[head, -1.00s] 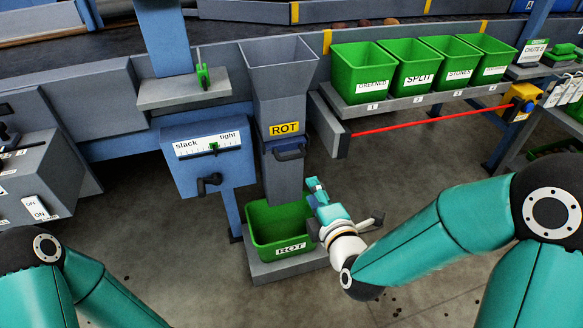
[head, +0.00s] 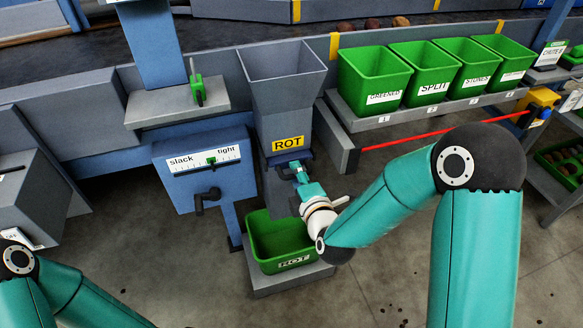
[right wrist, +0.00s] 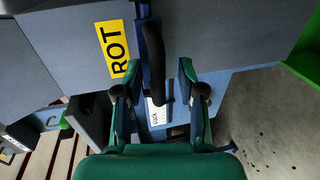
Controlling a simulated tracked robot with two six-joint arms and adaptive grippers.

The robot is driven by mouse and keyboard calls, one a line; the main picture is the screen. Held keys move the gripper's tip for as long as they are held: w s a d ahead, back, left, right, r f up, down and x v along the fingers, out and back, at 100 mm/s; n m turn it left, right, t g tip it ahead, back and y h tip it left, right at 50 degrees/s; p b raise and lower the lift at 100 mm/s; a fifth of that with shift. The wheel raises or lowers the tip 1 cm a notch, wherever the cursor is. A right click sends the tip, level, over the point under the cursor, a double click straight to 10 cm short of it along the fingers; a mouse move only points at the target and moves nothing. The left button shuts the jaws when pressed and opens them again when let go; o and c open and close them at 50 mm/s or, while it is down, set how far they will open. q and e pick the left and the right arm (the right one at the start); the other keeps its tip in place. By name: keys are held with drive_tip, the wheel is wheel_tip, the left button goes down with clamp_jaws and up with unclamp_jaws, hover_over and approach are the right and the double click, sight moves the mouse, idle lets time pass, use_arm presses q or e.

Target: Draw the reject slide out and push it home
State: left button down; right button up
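The reject slide sits in the grey chute (head: 283,100) under the yellow ROT label (head: 288,143). Its dark bar handle (right wrist: 153,50) runs down the middle of the right wrist view. In the head view my gripper partly covers the handle. My right gripper (head: 298,172) is at the handle. In the right wrist view its two fingers (right wrist: 158,78) are apart, one on each side of the bar, with gaps showing. How far the slide is in or out is hard to tell. My left arm shows at the lower left, but its gripper is out of frame.
A green ROT bin (head: 282,243) stands below the chute. A blue slack/tight box (head: 205,180) with a crank is to the left. A grey shelf (head: 420,107) with several green bins and a red cord (head: 440,130) is to the right.

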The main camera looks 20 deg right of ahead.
use_arm(q)
drive_tip(key=shift+w, duration=0.15)
use_arm(e)
drive_tip(key=shift+w+d, duration=0.1)
drive_tip(key=shift+w, duration=0.05)
clamp_jaws()
use_arm(q)
drive_tip(key=shift+d, duration=0.15)
use_arm(e)
drive_tip(key=shift+f, duration=0.1)
